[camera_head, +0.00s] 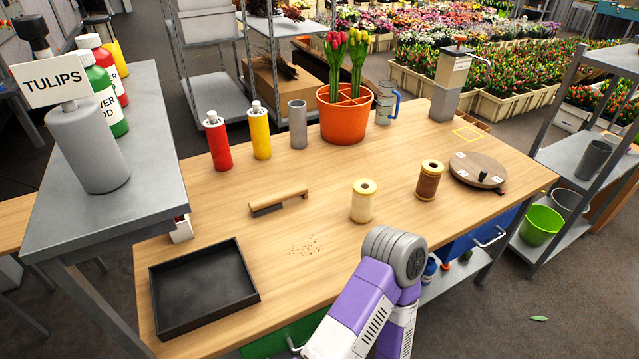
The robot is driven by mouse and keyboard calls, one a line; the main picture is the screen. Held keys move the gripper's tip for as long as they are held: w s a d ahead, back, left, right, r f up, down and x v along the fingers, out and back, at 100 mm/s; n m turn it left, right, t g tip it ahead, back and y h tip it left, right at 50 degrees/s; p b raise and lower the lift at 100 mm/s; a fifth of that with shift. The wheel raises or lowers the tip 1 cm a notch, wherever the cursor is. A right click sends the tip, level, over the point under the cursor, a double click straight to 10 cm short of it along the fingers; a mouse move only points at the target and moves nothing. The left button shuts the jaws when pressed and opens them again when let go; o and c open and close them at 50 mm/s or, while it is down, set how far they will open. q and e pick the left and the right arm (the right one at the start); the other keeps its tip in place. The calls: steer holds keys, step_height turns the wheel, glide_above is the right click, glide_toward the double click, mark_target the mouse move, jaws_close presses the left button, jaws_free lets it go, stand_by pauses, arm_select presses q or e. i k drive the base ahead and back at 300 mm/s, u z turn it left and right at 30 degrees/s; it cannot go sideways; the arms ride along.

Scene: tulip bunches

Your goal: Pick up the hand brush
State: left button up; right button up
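The hand brush (279,200) lies on the wooden table (330,215), left of the middle. It has a pale wooden handle and a short dark grey bristle part under its left end. Nothing is touching it. Part of one of my arms, purple and white with a grey rounded joint, rises from the bottom edge right of centre, apart from the brush. Neither gripper can be seen.
A black tray (158,318) sits at the table's front left, with crumbs (308,246) to its right. Two spools (363,201) stand right of the brush. Behind it are a red bottle (217,142), a yellow bottle (259,132) and an orange pot (345,118). Bare table surrounds the brush.

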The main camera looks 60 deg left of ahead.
mark_target(266, 205)
steer(key=i, duration=0.55)
steer(key=u, duration=2.75)
